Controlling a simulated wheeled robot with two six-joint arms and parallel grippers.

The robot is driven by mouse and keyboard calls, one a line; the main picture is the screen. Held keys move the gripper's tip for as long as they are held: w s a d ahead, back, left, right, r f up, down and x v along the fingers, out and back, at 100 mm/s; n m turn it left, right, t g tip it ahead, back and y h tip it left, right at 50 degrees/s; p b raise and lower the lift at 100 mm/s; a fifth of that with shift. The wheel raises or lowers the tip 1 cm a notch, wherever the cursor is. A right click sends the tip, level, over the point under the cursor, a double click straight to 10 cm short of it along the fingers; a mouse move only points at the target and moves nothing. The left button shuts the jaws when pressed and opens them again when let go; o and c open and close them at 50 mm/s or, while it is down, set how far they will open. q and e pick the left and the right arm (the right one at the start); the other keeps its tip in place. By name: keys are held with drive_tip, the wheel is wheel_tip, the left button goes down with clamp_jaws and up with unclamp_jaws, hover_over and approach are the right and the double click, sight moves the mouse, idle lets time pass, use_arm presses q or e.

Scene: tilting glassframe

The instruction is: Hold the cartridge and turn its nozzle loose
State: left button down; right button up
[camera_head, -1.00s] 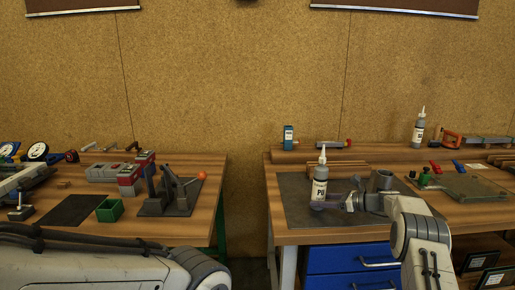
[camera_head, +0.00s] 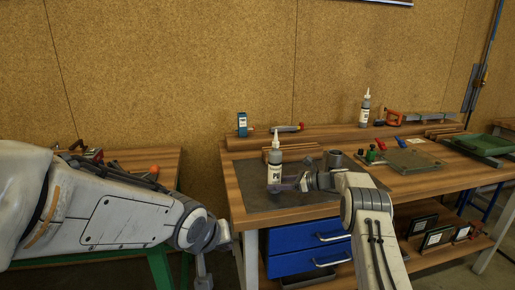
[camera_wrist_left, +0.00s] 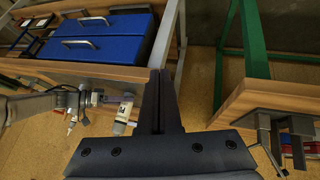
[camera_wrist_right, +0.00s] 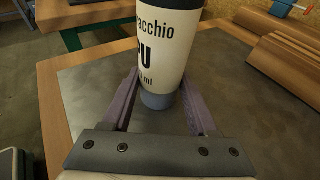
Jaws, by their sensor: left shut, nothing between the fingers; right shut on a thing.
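The cartridge (camera_head: 275,166) is a white tube with dark lettering and a pale pointed nozzle (camera_head: 276,139), upright at the dark mat on the right bench. My right gripper (camera_head: 287,184) is shut on its lower part; the right wrist view shows the purple fingers either side of the cartridge (camera_wrist_right: 163,50) near its grey end. I cannot tell whether it touches the mat. My left gripper (camera_head: 203,268) hangs low in front of the gap between the benches, well away from the cartridge. In the left wrist view its dark fingers (camera_wrist_left: 160,98) are together and empty.
A second nozzled bottle (camera_head: 365,109) stands on the rear shelf. The bench's front edge and blue drawers (camera_head: 305,236) lie between my left gripper and the cartridge. The left part of the mat (camera_head: 248,178) is clear.

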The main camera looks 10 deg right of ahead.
use_arm(q)
drive_tip(key=w+d+r+n+t+h, duration=0.2)
drive_tip(key=w+n, duration=0.1)
drive_tip(key=w, duration=0.4)
drive_tip(key=w+d+r+n+t+h, duration=0.1)
drive_tip(key=w+r+n+t, duration=0.1)
drive_tip(key=w, duration=0.5)
drive_tip(key=n+t+h, duration=0.3)
drive_tip(key=n+h, duration=0.1)
drive_tip(key=h, duration=0.2)
approach(273, 143)
drive_tip(key=w, duration=0.4)
drive_tip(key=d, duration=0.3)
drive_tip(key=shift+d, duration=0.35)
drive_tip(key=shift+d+n+t+y, duration=0.15)
drive_tip(key=shift+n+t+y, duration=0.15)
drive_tip(key=shift+n, duration=0.2)
